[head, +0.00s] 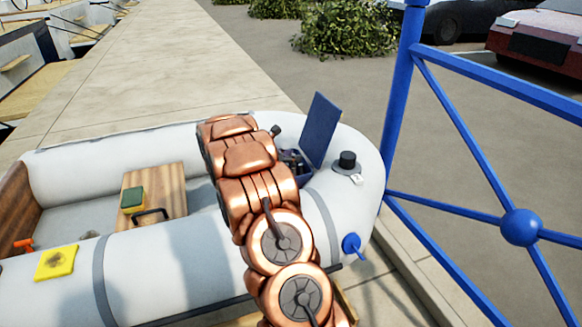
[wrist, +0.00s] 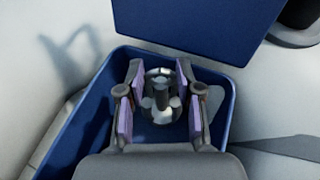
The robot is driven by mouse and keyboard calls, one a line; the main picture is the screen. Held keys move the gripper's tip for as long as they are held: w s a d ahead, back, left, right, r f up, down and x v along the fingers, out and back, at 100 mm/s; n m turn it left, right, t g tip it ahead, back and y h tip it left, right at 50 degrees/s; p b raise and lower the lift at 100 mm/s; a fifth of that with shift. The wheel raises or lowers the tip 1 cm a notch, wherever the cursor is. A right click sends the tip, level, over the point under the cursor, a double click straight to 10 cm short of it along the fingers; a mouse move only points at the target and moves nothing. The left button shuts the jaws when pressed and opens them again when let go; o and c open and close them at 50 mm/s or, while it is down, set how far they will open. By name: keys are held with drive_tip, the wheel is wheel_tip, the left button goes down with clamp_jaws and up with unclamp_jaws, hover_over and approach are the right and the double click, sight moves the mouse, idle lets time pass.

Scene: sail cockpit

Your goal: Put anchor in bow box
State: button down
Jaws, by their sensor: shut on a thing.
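The bow box (wrist: 80,125) is a blue box with its lid (wrist: 200,22) raised, at the bow end of the grey inflatable boat. In the head view the open lid (head: 319,130) stands up and the box is partly hidden behind my copper arm. My gripper (wrist: 162,105) is over the box opening in the wrist view, its purple-padded fingers on both sides of a shiny metal anchor (wrist: 161,84). The gripper is shut on the anchor. The anchor appears within the box's outline; I cannot tell whether it touches the bottom.
A black-capped fitting (head: 347,161) sits on the tube right of the box. A blue railing (head: 398,110) stands at the right. A wooden seat (head: 155,190) carries a green and yellow sponge (head: 132,199). A yellow cloth (head: 56,262) lies on the near tube.

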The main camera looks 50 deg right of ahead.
sight(291, 165)
drive_tip(key=shift+f, duration=1.85)
drive_tip(key=c, duration=0.8)
unclamp_jaws()
drive_tip(key=shift+f+b, duration=0.15)
drive_tip(key=shift+b, duration=0.15)
drive_tip(key=shift+o, duration=0.2)
drive_tip(key=shift+a+r, duration=0.25)
drive_tip(key=p+v, duration=0.1)
drive_tip(key=v, duration=1)
drive_tip(key=shift+a, duration=0.2)
drive_tip(key=shift+r, duration=0.1)
